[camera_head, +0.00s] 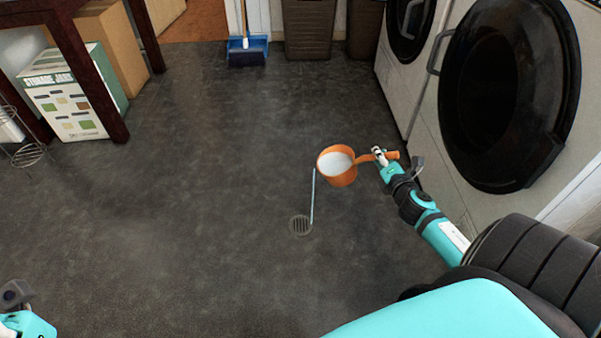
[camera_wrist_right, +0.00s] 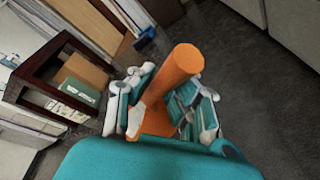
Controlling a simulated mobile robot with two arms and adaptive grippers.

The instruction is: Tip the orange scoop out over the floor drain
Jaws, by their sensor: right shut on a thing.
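The orange scoop (camera_head: 338,178) is held in the air right of and above the round floor drain (camera_head: 300,225) in the head view. Its bowl shows a whitish content and tips slightly to the left. A thin pale blue streak (camera_head: 313,195) runs from near the bowl's left rim down to the drain's right edge. My right gripper (camera_head: 381,158) is shut on the scoop's handle, which also shows between the fingers in the right wrist view (camera_wrist_right: 172,88). My left gripper (camera_head: 14,293) is partly visible at the lower left corner; its fingers cannot be made out.
Front-loading machines (camera_head: 505,85) stand along the right side, close to my right arm. A blue dustpan (camera_head: 247,50) and brown bins (camera_head: 309,28) are at the back. A dark table (camera_head: 85,65) with boxes stands at the left. The middle floor is clear.

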